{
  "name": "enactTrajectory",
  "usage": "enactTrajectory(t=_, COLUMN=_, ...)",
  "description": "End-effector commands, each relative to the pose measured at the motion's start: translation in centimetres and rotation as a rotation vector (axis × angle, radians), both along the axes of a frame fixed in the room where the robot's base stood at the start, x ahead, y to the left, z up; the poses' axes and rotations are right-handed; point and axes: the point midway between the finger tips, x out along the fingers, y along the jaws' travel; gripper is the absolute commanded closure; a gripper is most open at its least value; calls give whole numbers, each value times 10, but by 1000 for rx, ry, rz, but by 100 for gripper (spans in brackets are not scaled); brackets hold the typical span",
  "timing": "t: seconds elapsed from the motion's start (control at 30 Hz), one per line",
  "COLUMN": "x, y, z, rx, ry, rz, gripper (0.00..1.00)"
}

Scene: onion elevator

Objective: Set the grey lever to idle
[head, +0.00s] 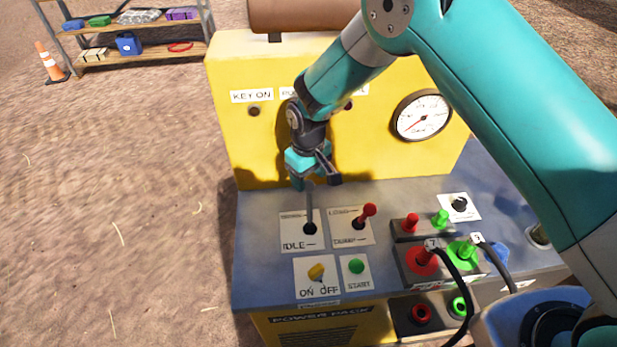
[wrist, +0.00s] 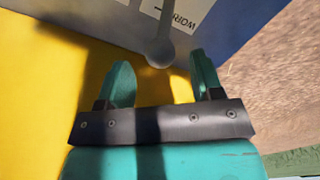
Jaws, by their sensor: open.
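The grey lever (head: 309,207) rises from a white plate (head: 290,232) on the power pack's blue-grey deck. The plate reads IDLE along its near edge; the label at its far edge is small. The lever's handle points up in the picture, towards the far label. My gripper (head: 316,183) is open just above and behind the handle's top. In the wrist view the lever's rounded tip (wrist: 160,50) lies between the line of my two fingers (wrist: 163,68), slightly ahead of them. Neither finger visibly touches it.
A red-tipped lever (head: 367,212) stands close to the right. A yellow ON/OFF switch (head: 316,272) and green START button (head: 356,266) are nearer. Red and green connectors with black cables (head: 455,270) fill the right. The yellow panel (head: 240,145) rises behind my gripper.

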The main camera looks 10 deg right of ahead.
Motion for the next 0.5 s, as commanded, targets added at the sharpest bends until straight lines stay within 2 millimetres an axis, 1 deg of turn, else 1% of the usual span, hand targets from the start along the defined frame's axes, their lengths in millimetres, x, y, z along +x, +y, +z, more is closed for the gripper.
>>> enactTrajectory(t=0.1, x=0, y=0, z=-16, rx=-1, ry=2, rz=0, gripper=40)
enactTrajectory(t=0.2, x=0, y=-1, z=-25, rx=0, ry=2, rz=0, gripper=40)
enactTrajectory(t=0.33, x=1, y=0, z=-30, rx=1, ry=-1, rz=0, gripper=40)
enactTrajectory(t=0.5, x=0, y=0, z=-31, rx=1, ry=-1, rz=0, gripper=40)
